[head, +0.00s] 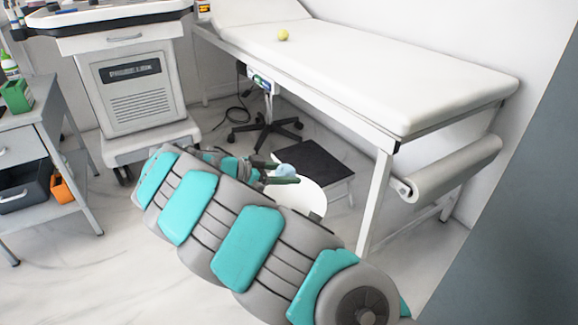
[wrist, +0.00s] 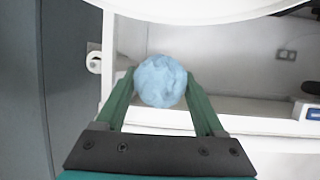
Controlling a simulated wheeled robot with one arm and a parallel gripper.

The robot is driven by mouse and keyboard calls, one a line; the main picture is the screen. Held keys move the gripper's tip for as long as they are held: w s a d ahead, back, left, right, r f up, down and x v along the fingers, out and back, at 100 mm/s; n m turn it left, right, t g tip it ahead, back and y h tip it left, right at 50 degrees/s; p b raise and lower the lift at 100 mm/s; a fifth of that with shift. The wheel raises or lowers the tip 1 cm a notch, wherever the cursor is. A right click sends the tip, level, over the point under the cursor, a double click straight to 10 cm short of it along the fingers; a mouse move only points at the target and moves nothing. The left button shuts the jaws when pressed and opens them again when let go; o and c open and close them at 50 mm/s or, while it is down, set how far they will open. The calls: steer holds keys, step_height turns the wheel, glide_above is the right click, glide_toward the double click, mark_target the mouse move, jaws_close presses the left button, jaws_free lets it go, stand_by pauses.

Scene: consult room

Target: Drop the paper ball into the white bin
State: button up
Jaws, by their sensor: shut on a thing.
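The paper ball (wrist: 160,81) is light blue and crumpled. It sits between the green fingertips of my gripper (wrist: 161,88), which is shut on it. In the head view the ball (head: 286,170) shows beyond my arm, with my gripper (head: 279,174) around it. The white bin (head: 309,198) stands on the floor past my arm, which hides its lower and left parts. The ball appears over or beside the bin's far left edge in the head view; its height above the bin is unclear. A curved white edge crosses the top of the wrist view; I cannot tell if it is the bin.
A white examination couch (head: 400,85) with a yellow ball (head: 283,34) on it stands behind. A dark step stool (head: 312,160) is beside the bin, under the couch edge. A white cart (head: 135,85) and a grey shelf trolley (head: 45,150) stand left. Floor is clear at front left.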

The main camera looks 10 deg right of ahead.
steer(key=shift+f+p, duration=0.75)
steer(key=shift+f, duration=1.25)
steer(key=o, duration=1.3)
steer(key=shift+a, duration=0.1)
steer(key=v, duration=0.7)
steer(key=shift+s+a+r, duration=0.1)
steer(key=shift+a+r, duration=0.05)
steer(key=shift+a, duration=0.15)
